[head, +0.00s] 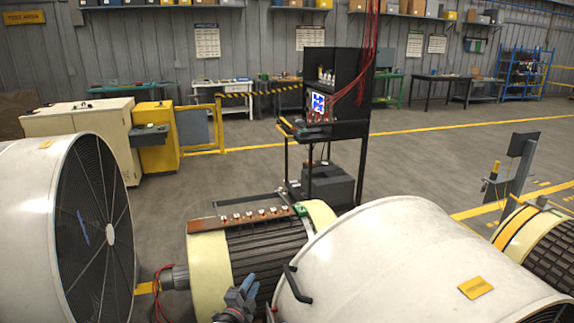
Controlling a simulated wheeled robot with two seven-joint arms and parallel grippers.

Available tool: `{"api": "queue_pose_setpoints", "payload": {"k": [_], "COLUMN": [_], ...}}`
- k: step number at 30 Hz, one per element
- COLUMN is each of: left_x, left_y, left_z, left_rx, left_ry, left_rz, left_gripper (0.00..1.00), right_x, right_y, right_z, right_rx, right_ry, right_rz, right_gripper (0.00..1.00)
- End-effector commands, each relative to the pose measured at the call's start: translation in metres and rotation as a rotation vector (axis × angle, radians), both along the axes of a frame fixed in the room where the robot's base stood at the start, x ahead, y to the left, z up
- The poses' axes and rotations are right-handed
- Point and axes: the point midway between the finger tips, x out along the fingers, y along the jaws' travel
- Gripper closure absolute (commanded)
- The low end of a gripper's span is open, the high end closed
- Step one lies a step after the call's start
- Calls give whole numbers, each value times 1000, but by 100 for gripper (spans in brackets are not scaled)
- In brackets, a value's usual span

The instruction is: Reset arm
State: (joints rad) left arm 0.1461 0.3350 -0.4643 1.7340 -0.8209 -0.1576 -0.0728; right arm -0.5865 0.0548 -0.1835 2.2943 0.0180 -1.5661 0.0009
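My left gripper (243,291), blue-grey, shows small at the bottom edge, in front of the ribbed dark middle of a cream motor-like rotor (208,262). Its fingers are too small and overlapped to tell whether they are open, and I see nothing clearly held in them. I cannot tell whether it touches the rotor. A rust-brown strip (232,220) with several small red-and-white parts and a green block at its right end lies across the top of the rotor. My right gripper cannot be made out in this view.
A large white fan drum (30,225) stands at left, and a big white cylinder (400,250) with a black handle fills the lower right. A black cabinet (350,128) with a screen and red cables stands behind. Open floor (440,165) lies beyond, with benches along the wall.

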Motion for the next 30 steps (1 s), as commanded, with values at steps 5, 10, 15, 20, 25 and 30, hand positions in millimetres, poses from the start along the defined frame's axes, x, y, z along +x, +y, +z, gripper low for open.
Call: {"api": "queue_pose_setpoints", "payload": {"k": [5, 10, 15, 20, 25, 30], "left_x": [6, -5, -47, -119, -213, -286], "left_y": [41, 70, 85, 83, 69, 56], "left_z": [13, 19, 1, -31, -63, -82], "left_rx": [-141, -290, -435, -548, -629, -689], "left_ry": [142, 309, 543, 829, 1124, 1297], "left_rz": [233, 428, 592, 716, 785, 791], "left_gripper": [73, 73, 73, 73, 73, 73], "right_x": [0, 0, 0, 0, 0, 0], "right_y": [0, 0, 0, -1, -1, -1], "right_z": [0, 0, 0, 0, 0, 0], "right_rx": [0, 0, -1, -1, -1, -1], "right_ry": [0, 0, 0, 0, 0, 0], "right_rz": [0, 0, 0, 0, 0, 0], "right_gripper": [37, 37, 37, 37, 37, 37]}}
